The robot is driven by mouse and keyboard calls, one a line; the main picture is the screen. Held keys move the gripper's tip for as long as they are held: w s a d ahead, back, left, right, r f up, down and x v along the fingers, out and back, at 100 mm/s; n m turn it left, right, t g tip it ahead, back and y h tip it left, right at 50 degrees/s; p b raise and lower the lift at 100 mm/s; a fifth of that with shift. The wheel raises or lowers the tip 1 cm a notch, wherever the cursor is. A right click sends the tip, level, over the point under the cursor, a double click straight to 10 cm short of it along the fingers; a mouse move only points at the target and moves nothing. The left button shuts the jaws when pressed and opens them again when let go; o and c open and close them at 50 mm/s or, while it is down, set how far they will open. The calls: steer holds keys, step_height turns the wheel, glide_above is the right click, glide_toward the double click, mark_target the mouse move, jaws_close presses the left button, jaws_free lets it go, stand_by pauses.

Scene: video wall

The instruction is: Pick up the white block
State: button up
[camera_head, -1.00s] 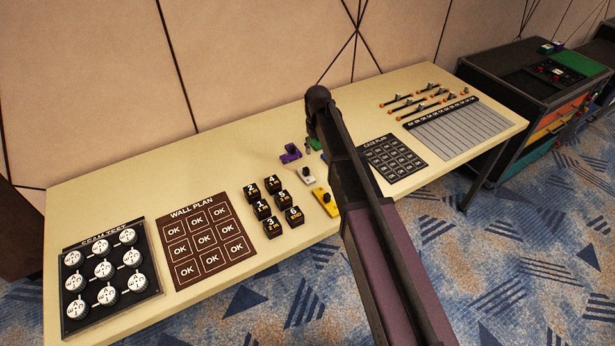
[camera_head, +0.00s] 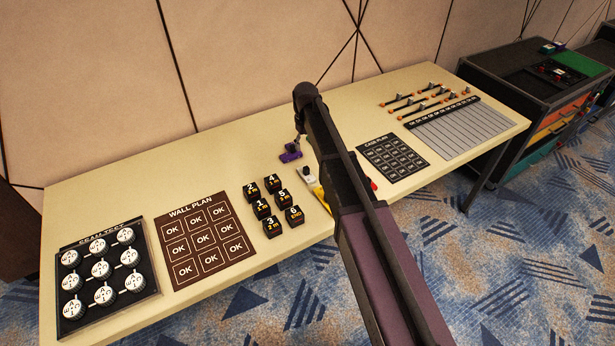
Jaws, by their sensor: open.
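The small white block (camera_head: 308,174) lies on the table, right of the black numbered blocks and just left of my arm. It has a dark part on top, and my arm covers part of the area beside it. My arm rises from the lower right, and its far joint is above the table behind the white block. My gripper is hidden behind the arm link, so its distance from the block cannot be told. A small grey part beside the arm, above the purple block (camera_head: 289,154), is too small to identify.
A yellow block (camera_head: 320,193) is partly behind my arm, close to the white block. Black numbered blocks (camera_head: 262,208) stand to the left. A wall plan board (camera_head: 198,238) and case plan board (camera_head: 391,158) lie on the table (camera_head: 130,190). The back left is clear.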

mark_target(306, 167)
steer(key=shift+f+b, duration=3.25)
steer(key=shift+f, duration=0.35)
steer(key=shift+f, duration=0.1)
steer(key=shift+s+d+f+b, duration=0.1)
steer(key=shift+f+b, duration=1.15)
steer(key=shift+b, duration=0.05)
steer(key=shift+s+f+b, duration=0.1)
steer(key=shift+f+b, duration=1.15)
steer(key=shift+b, duration=0.05)
jaws_close()
